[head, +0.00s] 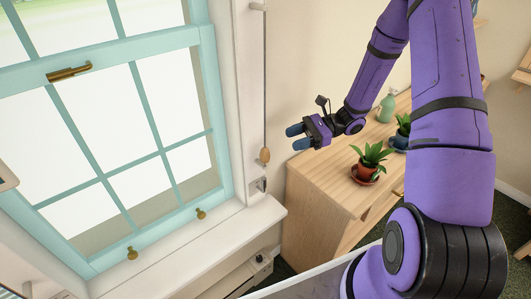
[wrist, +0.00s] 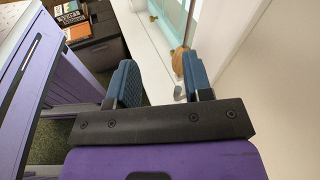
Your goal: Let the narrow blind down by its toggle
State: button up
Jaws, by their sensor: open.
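A wooden toggle (head: 264,156) hangs at the lower end of a thin cord (head: 264,80) beside the window frame. My gripper (head: 293,137) is open and empty, to the right of the toggle and apart from it in the head view. In the wrist view the toggle (wrist: 178,62) shows beyond my fingers (wrist: 160,72), close to the right finger and partly hidden by it. The narrow blind itself cannot be made out in either view.
A teal-framed window (head: 110,130) with a white sill (head: 190,245) stands on the left. A wooden cabinet (head: 320,190) below my arm carries a potted plant (head: 369,160), another plant (head: 403,130) and a green spray bottle (head: 386,107). Bare wall lies behind the cord.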

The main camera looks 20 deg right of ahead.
aim_at(265, 151)
notch_tip(265, 151, down, 6)
jog(key=w+d+m+t+y, duration=0.1)
jog(key=d+m+t, duration=0.1)
jog(key=m+t, duration=0.2)
jog(key=x, duration=1)
jog(key=shift+w+a, duration=0.15)
jog(key=shift+a, duration=0.2)
grip_shut()
